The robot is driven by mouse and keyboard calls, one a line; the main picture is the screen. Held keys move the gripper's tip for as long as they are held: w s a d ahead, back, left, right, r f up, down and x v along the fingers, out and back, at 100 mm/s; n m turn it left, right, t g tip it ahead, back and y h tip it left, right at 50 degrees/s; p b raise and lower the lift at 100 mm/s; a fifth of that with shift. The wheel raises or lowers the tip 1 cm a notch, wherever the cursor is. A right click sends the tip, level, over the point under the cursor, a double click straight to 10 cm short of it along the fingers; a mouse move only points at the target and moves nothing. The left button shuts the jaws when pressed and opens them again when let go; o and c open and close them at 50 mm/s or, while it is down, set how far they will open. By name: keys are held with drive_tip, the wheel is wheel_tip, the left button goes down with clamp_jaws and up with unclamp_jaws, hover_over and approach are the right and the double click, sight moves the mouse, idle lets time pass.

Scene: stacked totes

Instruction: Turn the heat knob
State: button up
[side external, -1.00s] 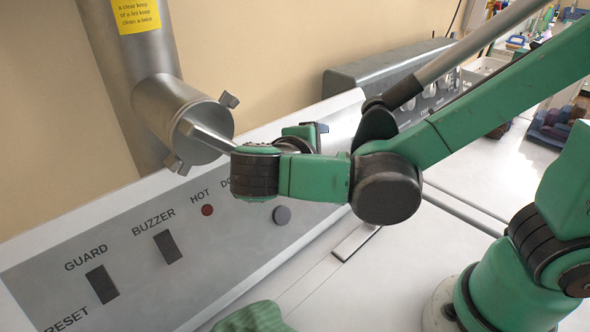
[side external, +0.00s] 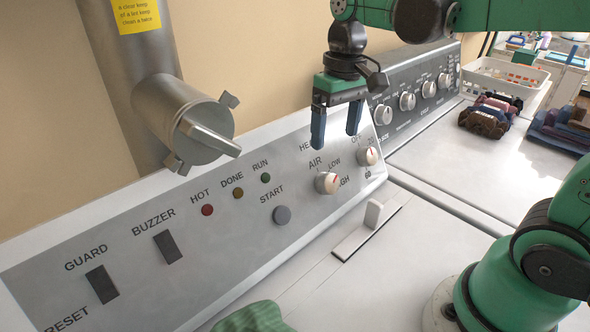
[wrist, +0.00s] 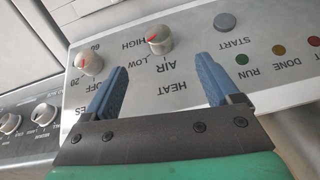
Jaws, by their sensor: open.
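The heat knob (side external: 327,183) is a pale round knob with a red mark, beside the words AIR, LOW and HIGH. It also shows in the wrist view (wrist: 160,39), where HEAT is printed by AIR. My gripper (side external: 335,141) has two blue fingers, apart and empty. It hangs above the panel, up and slightly right of the heat knob in the side view, and touches no knob. In the wrist view the gripper (wrist: 161,57) has the knob beyond its fingertips, roughly between them. Part of the HEAT lettering is hidden by a finger in the side view.
A second knob (side external: 368,155), with OFF and 20 beside it, is just right of the heat knob. The START button (side external: 282,215) is to the left. A metal pipe with a handle (side external: 205,135) juts out further left. A dark panel with several knobs (side external: 420,95) stands behind.

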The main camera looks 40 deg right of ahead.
sight(331, 178)
drive_tip(key=shift+a+f, duration=0.15)
drive_tip(key=shift+f, duration=4.55)
clamp_jaws()
